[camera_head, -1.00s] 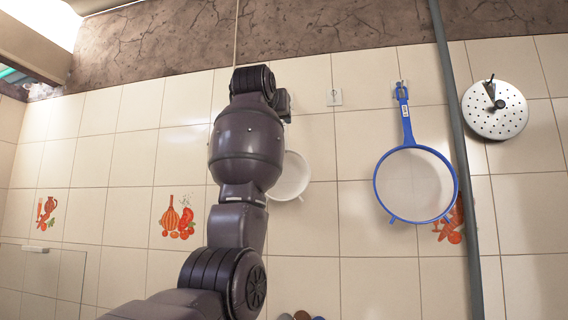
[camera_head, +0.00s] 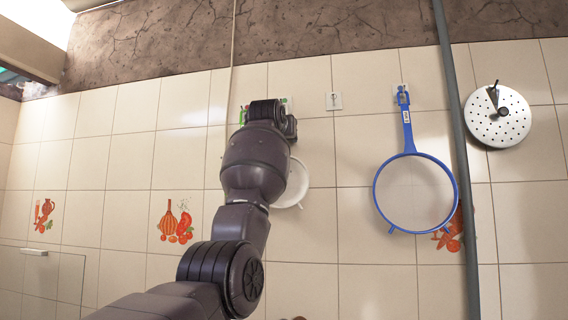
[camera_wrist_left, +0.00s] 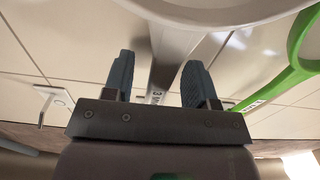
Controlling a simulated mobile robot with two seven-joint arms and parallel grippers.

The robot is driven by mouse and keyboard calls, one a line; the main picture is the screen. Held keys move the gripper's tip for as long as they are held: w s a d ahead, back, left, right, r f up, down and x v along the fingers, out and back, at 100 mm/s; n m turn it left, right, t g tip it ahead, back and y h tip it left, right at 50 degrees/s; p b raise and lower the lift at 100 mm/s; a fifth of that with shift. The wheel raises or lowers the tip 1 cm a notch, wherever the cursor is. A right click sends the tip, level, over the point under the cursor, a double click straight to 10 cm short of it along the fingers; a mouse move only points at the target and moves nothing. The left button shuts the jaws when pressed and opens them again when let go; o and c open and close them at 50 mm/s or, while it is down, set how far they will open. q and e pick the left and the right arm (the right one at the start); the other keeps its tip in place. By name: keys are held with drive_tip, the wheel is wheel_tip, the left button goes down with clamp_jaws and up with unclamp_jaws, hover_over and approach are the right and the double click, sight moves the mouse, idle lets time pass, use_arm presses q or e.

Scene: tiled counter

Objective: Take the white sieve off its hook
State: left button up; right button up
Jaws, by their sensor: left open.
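The white sieve hangs against the tiled wall in the head view (camera_head: 296,186), partly covered by my left arm. In the left wrist view its white bowl (camera_wrist_left: 225,12) fills the top edge and its handle runs down between my fingers. My left gripper (camera_wrist_left: 157,64) is open, with one finger on each side of the handle. Gaps show between the fingers and the handle. The sieve's hook is hidden behind my gripper. In the head view my arm hides the fingers. My right gripper is in neither view.
A green sieve (camera_wrist_left: 296,50) hangs close to the right in the left wrist view. An empty wall hook (camera_wrist_left: 46,104) is on the left there. In the head view a blue sieve (camera_head: 408,140), a grey pipe (camera_head: 462,150) and a perforated metal disc (camera_head: 480,118) are farther right.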

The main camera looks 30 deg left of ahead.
use_arm(q)
clamp_jaws()
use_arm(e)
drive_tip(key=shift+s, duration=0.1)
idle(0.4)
